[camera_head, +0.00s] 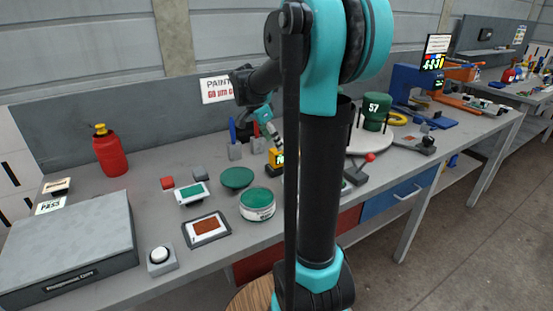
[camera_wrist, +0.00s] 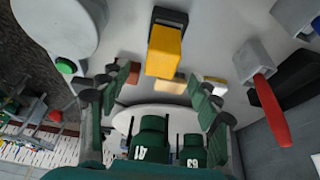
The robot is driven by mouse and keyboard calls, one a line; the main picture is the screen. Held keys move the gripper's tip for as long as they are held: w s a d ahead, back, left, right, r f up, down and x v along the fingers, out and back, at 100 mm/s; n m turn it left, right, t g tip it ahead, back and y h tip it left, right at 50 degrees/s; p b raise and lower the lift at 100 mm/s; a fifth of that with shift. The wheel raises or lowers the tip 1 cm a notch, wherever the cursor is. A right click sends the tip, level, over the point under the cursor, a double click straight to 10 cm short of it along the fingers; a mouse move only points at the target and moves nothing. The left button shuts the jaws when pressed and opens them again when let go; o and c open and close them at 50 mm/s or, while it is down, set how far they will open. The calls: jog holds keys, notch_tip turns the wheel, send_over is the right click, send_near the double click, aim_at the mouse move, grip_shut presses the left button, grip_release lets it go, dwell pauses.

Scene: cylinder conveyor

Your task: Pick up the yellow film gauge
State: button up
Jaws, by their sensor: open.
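The yellow film gauge (camera_head: 276,159), a yellow block with a dark base and a small display, stands on the grey workbench. My arm hides part of its right side in the head view. In the wrist view the gauge (camera_wrist: 166,50) is at the top centre, yellow with a dark end. My gripper (camera_head: 270,135) is just above and behind the gauge in the head view. Its spread green-padded fingers (camera_wrist: 162,88) are open in the wrist view, with the gauge between and beyond them; I see no contact.
Blue- and red-handled tools in grey holders (camera_head: 235,150) stand left of the gauge. A green-topped tin (camera_head: 257,204) and a green disc (camera_head: 237,178) lie in front. A white round turntable (camera_head: 356,143) with dark green cans is to the right.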

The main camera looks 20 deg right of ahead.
aim_at(280, 156)
jog(key=x, duration=0.9)
jog(key=shift+w+f, duration=0.15)
jog(key=shift+c, duration=0.5)
jog(key=c, duration=1.3)
notch_tip(280, 156, up, 20)
jog(key=shift+r, duration=0.1)
